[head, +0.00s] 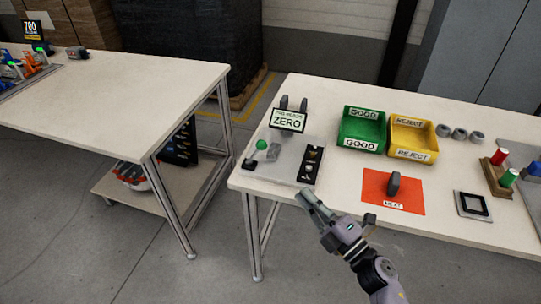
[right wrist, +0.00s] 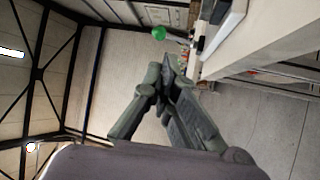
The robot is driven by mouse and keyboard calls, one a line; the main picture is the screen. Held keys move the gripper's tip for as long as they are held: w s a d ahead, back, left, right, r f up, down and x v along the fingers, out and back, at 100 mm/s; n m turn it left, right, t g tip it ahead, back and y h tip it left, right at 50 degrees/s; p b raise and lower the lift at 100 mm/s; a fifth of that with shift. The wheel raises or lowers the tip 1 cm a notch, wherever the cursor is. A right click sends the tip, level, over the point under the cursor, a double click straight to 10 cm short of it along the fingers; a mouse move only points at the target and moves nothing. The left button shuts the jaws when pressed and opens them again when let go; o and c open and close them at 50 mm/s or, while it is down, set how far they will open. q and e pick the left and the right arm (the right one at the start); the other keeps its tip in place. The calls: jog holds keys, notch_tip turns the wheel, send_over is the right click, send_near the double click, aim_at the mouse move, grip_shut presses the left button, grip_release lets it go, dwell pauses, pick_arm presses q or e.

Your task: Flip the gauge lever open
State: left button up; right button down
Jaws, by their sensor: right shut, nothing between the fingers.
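The gauge (head: 283,160) is a grey plate near the left front corner of the right-hand table. Its lever has a green ball knob (head: 261,144), standing at the plate's left side. The knob also shows in the right wrist view as a green ball (right wrist: 158,33), beyond the fingertips. My right gripper (head: 304,196) is shut and empty at the table's front edge, to the right of and nearer than the knob, apart from it. Its closed fingers also show in the right wrist view (right wrist: 166,72). My left gripper is not in view.
A ZERO sign (head: 289,121) stands behind the plate. A green GOOD bin (head: 345,129) and a yellow REJECT bin (head: 432,139) are to the right. A dark part stands on an orange mat (head: 374,196). Another table (head: 120,100) is at left, across a floor gap.

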pick_arm(q)
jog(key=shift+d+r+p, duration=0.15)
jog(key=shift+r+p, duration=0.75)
jog(key=shift+p, duration=0.05)
pick_arm(e)
send_near(256, 151)
jog(key=w+r, duration=0.1)
jog(key=w+a+r, duration=0.1)
jog(key=w, duration=0.1)
jog(key=w+a+r, duration=0.1)
jog(key=shift+w, duration=0.2)
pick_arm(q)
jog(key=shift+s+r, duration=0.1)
